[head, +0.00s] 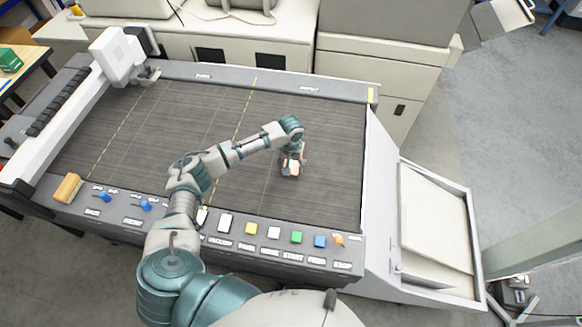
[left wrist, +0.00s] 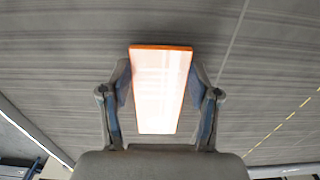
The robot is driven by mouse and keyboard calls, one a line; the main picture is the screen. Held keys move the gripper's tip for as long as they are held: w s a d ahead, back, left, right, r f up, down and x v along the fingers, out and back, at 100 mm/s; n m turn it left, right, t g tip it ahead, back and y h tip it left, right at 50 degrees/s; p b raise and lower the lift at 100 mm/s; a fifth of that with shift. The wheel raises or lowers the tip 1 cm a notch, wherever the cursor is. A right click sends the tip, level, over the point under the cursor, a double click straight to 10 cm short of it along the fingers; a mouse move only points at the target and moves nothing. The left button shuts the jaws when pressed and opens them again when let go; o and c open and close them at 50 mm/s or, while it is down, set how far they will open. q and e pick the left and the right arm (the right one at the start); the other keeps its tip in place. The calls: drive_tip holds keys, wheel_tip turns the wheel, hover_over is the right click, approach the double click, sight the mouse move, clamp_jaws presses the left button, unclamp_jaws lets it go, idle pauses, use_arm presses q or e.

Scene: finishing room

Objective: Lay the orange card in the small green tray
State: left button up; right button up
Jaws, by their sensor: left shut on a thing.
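The orange card (left wrist: 161,90) is between the fingers of my left gripper (left wrist: 159,78) in the left wrist view. Its face is washed out almost white by glare, with orange edges. In the head view my left gripper (head: 292,162) is over the right part of the dark ribbed machine bed, shut on the card (head: 290,169), which shows small and pale. I cannot tell whether the card touches the bed. A green box-like thing (head: 10,60) stands at the far left edge; I cannot tell whether it is the small green tray. My right gripper is not in view.
The ribbed bed (head: 320,130) is mostly clear. A white gantry head (head: 118,48) stands at its left. Coloured buttons (head: 273,233) line the front panel, with a tan block (head: 67,187) at its left end. A sloped side chute (head: 433,220) is at the right.

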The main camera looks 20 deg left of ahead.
use_arm(q)
drive_tip(key=shift+f, duration=0.85)
drive_tip(key=o, duration=0.9)
